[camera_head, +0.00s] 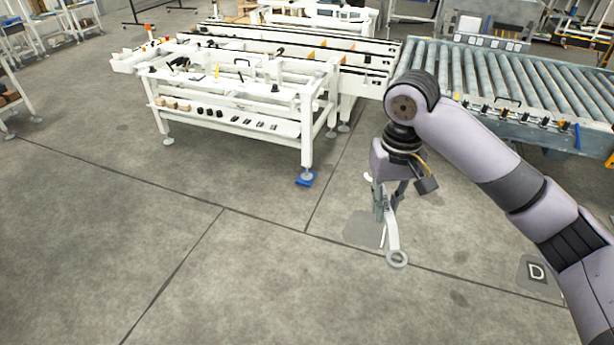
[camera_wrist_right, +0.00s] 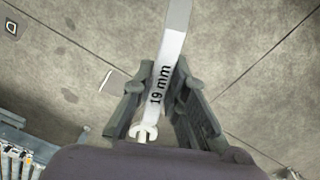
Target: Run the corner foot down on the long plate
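My right gripper (camera_head: 386,212) is shut on a wrench (camera_head: 393,240), held above bare floor to the right of the white workbench. The wrench hangs with its ring end down in the head view. In the right wrist view, the wrench (camera_wrist_right: 172,48) reads "19 mm" and lies between the fingers, its open end near the palm. The corner foot (camera_head: 306,173) is under the workbench's near right leg. A blue plate (camera_head: 303,183) lies on the floor under it. I cannot tell whether the foot touches the plate. My left gripper is not in view.
The white workbench (camera_head: 225,126) carries small parts and tools on top and on its lower shelf. A roller conveyor (camera_head: 500,75) stands behind my right arm. Other feet (camera_head: 168,141) stand on the floor. The concrete floor in front is clear.

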